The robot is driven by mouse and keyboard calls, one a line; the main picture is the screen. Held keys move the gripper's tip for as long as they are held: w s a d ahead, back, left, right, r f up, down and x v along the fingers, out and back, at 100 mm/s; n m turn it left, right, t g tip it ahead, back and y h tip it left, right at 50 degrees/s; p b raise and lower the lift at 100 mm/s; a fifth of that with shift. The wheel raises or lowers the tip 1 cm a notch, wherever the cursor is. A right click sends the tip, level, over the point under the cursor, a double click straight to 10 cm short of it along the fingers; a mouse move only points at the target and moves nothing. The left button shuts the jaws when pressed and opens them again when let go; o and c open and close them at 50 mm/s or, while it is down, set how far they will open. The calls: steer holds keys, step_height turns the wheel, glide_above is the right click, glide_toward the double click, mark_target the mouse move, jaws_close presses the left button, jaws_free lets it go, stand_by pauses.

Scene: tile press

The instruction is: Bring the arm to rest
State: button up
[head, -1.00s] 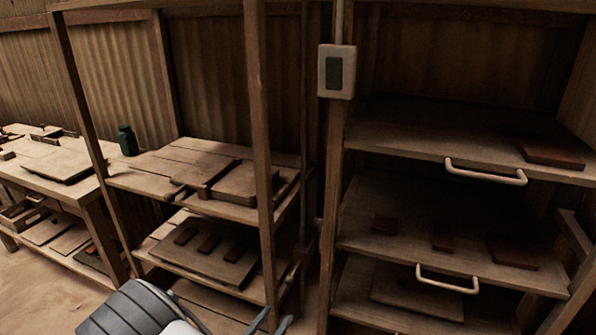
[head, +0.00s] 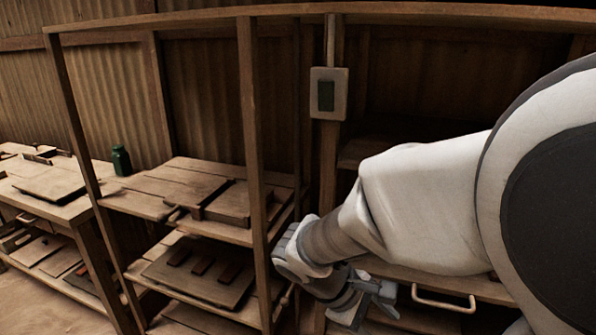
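My arm reaches in from the right side of the head view, with its white upper link large and close to the camera. It bends down to a grey wrist. My gripper (head: 376,304) is at the lower middle, in front of the right-hand shelf unit. Its fingers are small and partly overlapped by the wrist, so I cannot tell whether they are open or shut. I see nothing clearly held in it.
A wooden shelf frame (head: 250,130) stands close to the left of my wrist. Its shelves carry boards and dark tiles. A switch box (head: 328,94) is on a post. A metal handle (head: 443,301) shows below my arm. A green bottle (head: 121,160) stands at left.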

steer(key=s+r+m+t+y, duration=0.5)
steer(key=s+r+m+y, duration=0.35)
steer(key=r+m, duration=0.2)
step_height(320, 180, up, 14)
steer(key=p, duration=1.3)
steer(key=shift+f+h+p, duration=0.2)
steer(key=shift+h+p, duration=0.2)
steer(key=shift+h, duration=0.05)
steer(key=shift+a, duration=0.1)
stand_by(0.8)
